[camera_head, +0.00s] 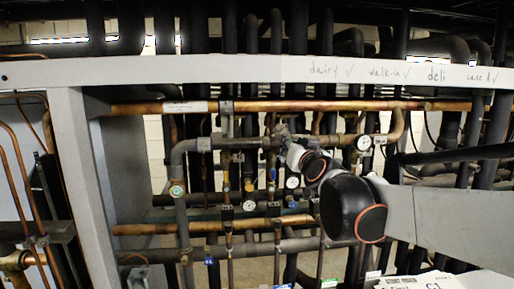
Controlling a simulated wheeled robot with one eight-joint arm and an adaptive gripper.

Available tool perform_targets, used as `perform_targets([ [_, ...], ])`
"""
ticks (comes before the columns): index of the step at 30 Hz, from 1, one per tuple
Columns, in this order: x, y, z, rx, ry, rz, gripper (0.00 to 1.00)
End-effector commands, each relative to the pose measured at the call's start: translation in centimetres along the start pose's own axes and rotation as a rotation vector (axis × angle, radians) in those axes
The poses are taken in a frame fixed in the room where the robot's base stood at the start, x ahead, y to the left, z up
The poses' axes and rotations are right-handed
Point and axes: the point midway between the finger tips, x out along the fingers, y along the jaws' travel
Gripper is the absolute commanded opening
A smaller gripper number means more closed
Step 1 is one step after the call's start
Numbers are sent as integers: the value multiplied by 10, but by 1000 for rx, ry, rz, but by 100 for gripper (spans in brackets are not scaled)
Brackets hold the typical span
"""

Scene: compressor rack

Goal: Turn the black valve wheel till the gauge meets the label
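My arm reaches in from the right, and its far end, my gripper (279,134), is at the pipes in the middle of the rack. The gripper is small and dark against the pipes, and I cannot tell its fingers or whether it holds anything. I cannot make out the black valve wheel; it may be hidden behind the gripper. A round white-faced gauge (364,142) is on the pipes right of the gripper, with a small white label (380,139) beside it. Another white gauge (293,182) is below the gripper. The needles are too small to read.
Copper pipes (150,108) and dark insulated pipes (185,225) cross the rack closely. A grey beam (200,69) with handwriting runs across the top. A grey post (85,180) stands left. Papers (420,282) lie at the bottom right.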

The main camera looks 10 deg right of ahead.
Motion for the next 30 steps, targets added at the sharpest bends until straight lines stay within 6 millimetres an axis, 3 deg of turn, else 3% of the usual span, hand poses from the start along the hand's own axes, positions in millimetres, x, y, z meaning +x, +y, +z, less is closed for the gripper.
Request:
perform_targets([
  [12,0,1,0,183,1,1,8],
  [27,0,1,-1,204,1,1,8],
  [28,0,1,-1,204,1,1,39],
  [30,0,1,0,204,1,1,54],
])
